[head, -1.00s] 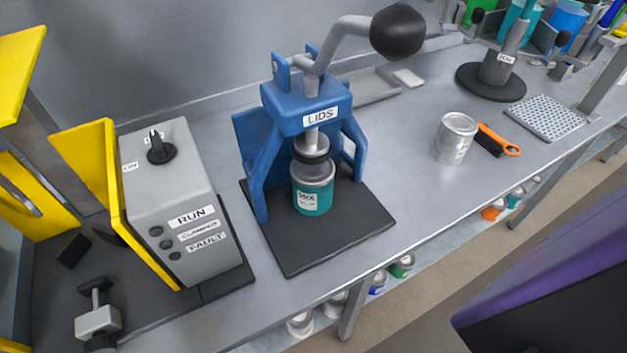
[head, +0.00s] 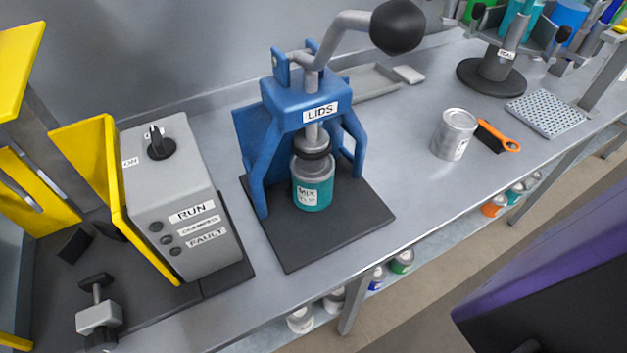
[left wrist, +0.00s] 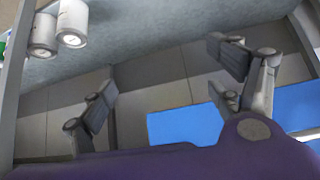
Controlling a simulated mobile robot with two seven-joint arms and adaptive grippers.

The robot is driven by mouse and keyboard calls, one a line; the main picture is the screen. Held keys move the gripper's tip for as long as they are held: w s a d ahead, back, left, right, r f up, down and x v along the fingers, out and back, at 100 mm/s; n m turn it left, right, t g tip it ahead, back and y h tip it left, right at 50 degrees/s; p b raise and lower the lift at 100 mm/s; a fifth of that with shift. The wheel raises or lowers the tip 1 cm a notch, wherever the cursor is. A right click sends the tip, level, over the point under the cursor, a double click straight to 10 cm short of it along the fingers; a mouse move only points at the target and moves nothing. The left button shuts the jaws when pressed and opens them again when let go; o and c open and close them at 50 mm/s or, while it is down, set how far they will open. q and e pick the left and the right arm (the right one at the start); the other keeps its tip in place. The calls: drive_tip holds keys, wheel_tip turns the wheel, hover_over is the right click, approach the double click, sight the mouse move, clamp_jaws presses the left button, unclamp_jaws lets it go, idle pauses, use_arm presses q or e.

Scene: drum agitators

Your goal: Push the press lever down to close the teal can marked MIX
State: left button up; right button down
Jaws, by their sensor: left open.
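The teal can marked MIX (head: 312,190) stands upright under the blue press marked LIDS (head: 313,100) in the head view. The press plunger (head: 312,143) is right above the can, at or close to its top; I cannot tell if they touch. The press lever (head: 345,22) is raised to the right and ends in a black knob (head: 397,27). My left gripper (left wrist: 168,85) shows in the left wrist view with its fingers spread and nothing between them. It is away from the press and out of the head view. My right gripper is in neither view.
A grey control box (head: 175,200) with a yellow panel stands left of the press. Bench space between press and silver can is clear. Cans stand on a lower shelf (head: 330,303).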

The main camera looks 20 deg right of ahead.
sight(411, 6)
use_arm(q)
drive_tip(key=shift+w+r, duration=0.1)
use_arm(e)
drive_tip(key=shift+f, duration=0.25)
use_arm(q)
drive_tip(key=shift+w+r, duration=0.15)
drive_tip(key=shift+r, duration=0.05)
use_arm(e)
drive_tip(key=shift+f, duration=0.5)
use_arm(q)
drive_tip(key=shift+r, duration=0.1)
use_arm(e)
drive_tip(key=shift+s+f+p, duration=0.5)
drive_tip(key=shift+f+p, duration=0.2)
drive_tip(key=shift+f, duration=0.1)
use_arm(q)
drive_tip(key=shift+w+r+t, duration=0.3)
drive_tip(key=shift+w+r, duration=0.6)
drive_tip(key=shift+r, duration=0.15)
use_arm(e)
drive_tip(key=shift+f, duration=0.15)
